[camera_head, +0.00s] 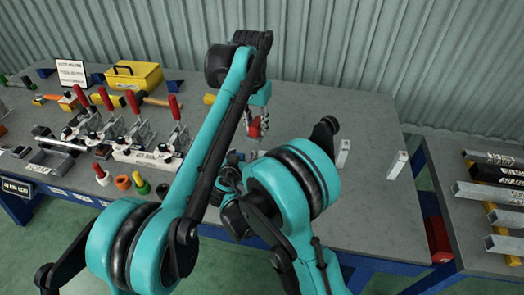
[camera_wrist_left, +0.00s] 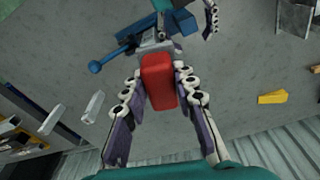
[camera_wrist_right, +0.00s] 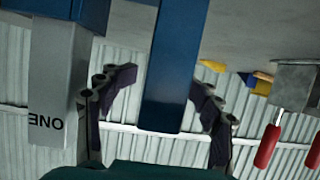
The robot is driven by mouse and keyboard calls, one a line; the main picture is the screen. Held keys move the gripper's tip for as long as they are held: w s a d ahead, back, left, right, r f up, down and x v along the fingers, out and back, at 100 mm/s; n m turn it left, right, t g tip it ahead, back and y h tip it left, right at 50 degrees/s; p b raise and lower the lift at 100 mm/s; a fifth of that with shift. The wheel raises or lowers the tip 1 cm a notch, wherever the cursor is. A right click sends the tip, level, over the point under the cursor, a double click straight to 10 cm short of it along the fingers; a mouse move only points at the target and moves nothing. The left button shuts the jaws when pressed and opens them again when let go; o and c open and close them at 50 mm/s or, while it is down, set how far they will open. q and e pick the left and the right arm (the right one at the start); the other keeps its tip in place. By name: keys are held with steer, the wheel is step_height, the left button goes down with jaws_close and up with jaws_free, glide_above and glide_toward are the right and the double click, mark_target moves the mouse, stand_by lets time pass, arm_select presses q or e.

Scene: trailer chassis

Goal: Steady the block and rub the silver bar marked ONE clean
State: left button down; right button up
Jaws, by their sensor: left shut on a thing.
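My left gripper (camera_wrist_left: 158,98) is shut on a red block (camera_wrist_left: 158,78), with one finger on each side of it. In the head view my left gripper (camera_head: 256,126) hangs over the bench beside the red. My right gripper (camera_wrist_right: 165,85) is open, its fingers on either side of a blue bar (camera_wrist_right: 172,75), with a narrow gap showing at the left finger. In the head view it is hidden behind my arm. The silver bar marked ONE (camera_wrist_right: 58,85) stands at the left of the right wrist view, left of my fingers and apart from them. The blue bar's contact with other things is hidden.
A blue rod with a round end (camera_wrist_left: 97,67) sticks out near the red block. Red-handled clamps (camera_head: 135,125) and a yellow toolbox (camera_head: 134,76) stand on the left of the bench. Two silver pieces, one here (camera_head: 397,164), stand on the right. A bar rack (camera_head: 485,200) is beyond.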

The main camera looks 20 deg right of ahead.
arm_select(q)
steer(key=shift+r+p, duration=0.8)
arm_select(e)
steer(key=v, duration=0.8)
steer(key=o, duration=0.6)
steer(key=shift+c, duration=0.2)
steer(key=v, duration=1.2)
steer(key=shift+d, duration=0.1)
steer(key=shift+s, duration=0.15)
